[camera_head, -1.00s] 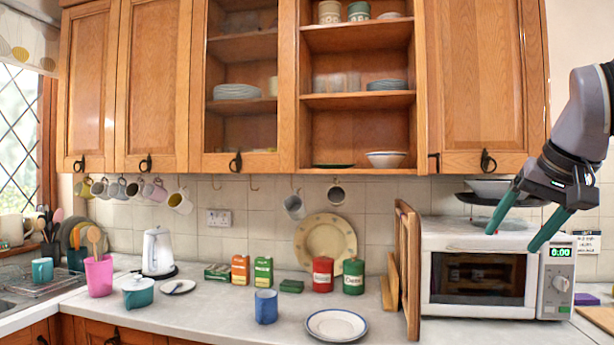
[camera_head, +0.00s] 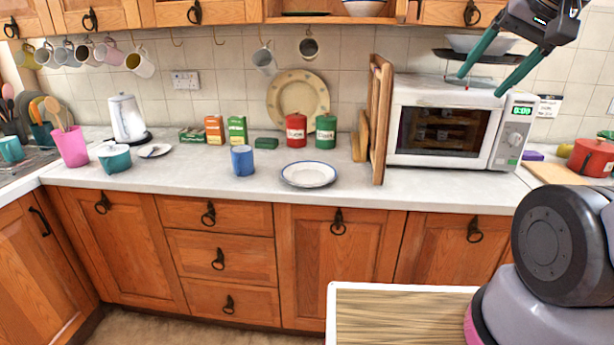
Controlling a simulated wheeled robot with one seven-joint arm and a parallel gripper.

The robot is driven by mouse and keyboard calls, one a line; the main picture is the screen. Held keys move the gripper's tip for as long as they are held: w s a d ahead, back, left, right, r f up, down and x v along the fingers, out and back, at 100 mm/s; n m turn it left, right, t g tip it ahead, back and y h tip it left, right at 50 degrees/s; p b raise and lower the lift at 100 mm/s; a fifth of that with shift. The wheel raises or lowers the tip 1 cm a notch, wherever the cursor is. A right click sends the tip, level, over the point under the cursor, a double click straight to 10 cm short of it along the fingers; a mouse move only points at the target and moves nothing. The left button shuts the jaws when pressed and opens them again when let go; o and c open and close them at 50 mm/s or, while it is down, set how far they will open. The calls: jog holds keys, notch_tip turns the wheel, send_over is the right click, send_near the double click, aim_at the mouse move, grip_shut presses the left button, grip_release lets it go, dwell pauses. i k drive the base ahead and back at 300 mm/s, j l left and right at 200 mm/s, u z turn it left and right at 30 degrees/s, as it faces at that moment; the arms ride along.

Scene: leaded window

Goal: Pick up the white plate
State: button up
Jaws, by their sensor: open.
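The white plate (camera_head: 308,174) has a blue rim and lies flat on the counter, near its front edge, left of the wooden board. My gripper (camera_head: 479,88) is at the upper right, in front of the microwave. Its two green fingers are spread wide, with nothing between them. It is up and to the right of the plate, well apart from it.
A blue mug (camera_head: 242,160) stands left of the plate. Red (camera_head: 296,130) and green (camera_head: 326,132) canisters stand behind it. The upright wooden board (camera_head: 378,118) and microwave (camera_head: 442,122) are on the right. The counter (camera_head: 215,183) is clear around the plate.

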aim_at(304, 174)
jog(key=j+u, duration=0.15)
jog(key=j, duration=0.25)
jog(key=i+j+u, duration=0.15)
jog(key=j, duration=0.25)
jog(key=j+u, duration=0.2)
jog(key=j, duration=0.25)
jog(key=i, duration=0.05)
